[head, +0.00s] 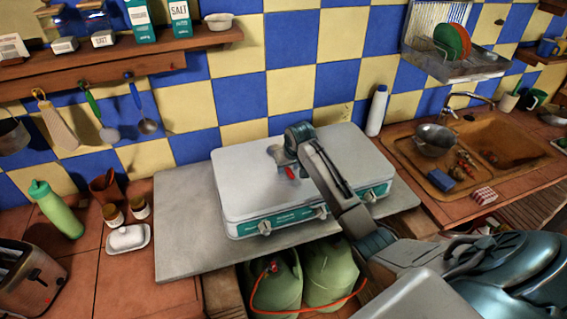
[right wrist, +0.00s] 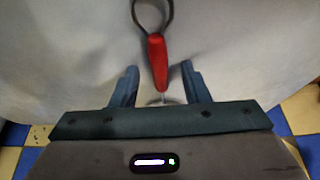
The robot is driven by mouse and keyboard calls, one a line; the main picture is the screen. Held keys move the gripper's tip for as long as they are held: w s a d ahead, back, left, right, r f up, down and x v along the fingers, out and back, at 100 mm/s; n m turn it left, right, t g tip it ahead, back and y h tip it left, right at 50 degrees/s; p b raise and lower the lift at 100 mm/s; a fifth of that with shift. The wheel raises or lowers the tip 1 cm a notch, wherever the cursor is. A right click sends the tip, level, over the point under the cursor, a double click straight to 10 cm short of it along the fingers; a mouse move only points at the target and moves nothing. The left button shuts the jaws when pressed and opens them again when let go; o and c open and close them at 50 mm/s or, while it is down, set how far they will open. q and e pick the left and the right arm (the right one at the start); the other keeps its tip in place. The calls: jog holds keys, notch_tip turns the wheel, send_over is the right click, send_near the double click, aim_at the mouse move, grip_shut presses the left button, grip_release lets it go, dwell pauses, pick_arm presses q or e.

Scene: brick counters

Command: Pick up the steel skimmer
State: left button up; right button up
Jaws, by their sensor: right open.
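The steel skimmer with a red handle (head: 290,173) lies on the white lid of a closed case-like stove (head: 245,180). In the right wrist view its red handle (right wrist: 157,56) points down toward my gripper, with a dark loop at the top cut by the frame edge and a thin metal end below. My right gripper (right wrist: 160,67) is open, with one finger on each side of the handle's lower end and a gap on both sides. In the head view my right gripper (head: 284,163) hides part of the skimmer. My left gripper is out of view.
A white bottle (head: 377,110) stands behind the stove's right end. Utensils hang under the wall shelf (head: 120,68) at left. A white butter dish (head: 128,238) and green bottle (head: 56,209) stand on the left counter. The sink (head: 480,150) is at right.

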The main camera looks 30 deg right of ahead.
grip_shut()
dwell(0.4)
jog(key=shift+r, duration=0.15)
jog(key=shift+r+b, duration=0.45)
jog(key=shift+b, duration=0.15)
notch_tip(320, 180, up, 2)
jog(key=shift+s+r+b, duration=0.1)
jog(key=shift+r+b, duration=0.05)
jog(key=shift+b, duration=0.85)
jog(key=s+a+r+b, duration=0.1)
jog(key=s+b, duration=0.1)
jog(key=s, duration=0.5)
jog(key=s+a+b, duration=0.2)
jog(key=s+b, duration=0.1)
jog(key=s, duration=0.5)
jog(key=shift+s+a+r, duration=0.2)
jog(key=shift+a+r, duration=0.05)
jog(key=shift+r, duration=0.15)
